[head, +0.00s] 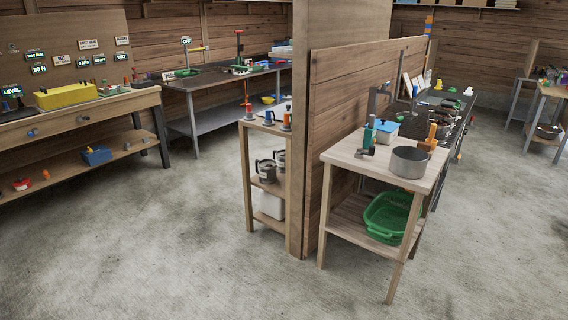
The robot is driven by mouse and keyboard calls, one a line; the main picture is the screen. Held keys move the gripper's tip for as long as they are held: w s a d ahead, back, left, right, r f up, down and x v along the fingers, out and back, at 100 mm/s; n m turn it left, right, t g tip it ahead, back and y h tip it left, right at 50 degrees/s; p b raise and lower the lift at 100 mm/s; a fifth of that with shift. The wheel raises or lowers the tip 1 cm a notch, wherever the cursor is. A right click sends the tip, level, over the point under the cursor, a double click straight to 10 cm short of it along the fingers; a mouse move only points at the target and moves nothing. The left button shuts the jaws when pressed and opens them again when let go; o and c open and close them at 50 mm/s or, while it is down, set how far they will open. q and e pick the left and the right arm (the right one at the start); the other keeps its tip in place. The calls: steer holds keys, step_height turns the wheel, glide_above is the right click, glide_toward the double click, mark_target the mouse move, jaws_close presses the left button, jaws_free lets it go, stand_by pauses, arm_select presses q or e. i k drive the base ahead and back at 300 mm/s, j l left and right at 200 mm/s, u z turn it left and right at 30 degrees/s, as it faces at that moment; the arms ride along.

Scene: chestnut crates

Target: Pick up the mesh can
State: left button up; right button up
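I cannot pick out a mesh can for certain. A round grey metal vessel (410,161) stands upright on the small wooden table (341,157) right of centre; it looks like a smooth-sided pot, and no mesh shows at this size. Two dark-and-silver containers, one of them a pot-like container (266,170), stand on the middle shelf of the narrow wooden rack at centre; they are too small to tell. Neither of my grippers is in view.
A wooden partition (345,120) splits the room. A green basket (386,217) lies on the small table's lower shelf. A workbench (80,108) with a yellow box (66,95) stands at the left. The concrete floor (160,235) is clear in front and at left.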

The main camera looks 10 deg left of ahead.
mark_target(280, 154)
steer(key=i+j+z, duration=0.1)
steer(key=i+j, duration=0.65)
steer(key=i, duration=0.4)
steer(key=i+j+z, duration=0.1)
steer(key=i+j, duration=0.8)
steer(key=i, duration=0.25)
steer(key=i+j+z, duration=0.15)
steer(key=i+j, duration=0.8)
steer(key=i, duration=0.15)
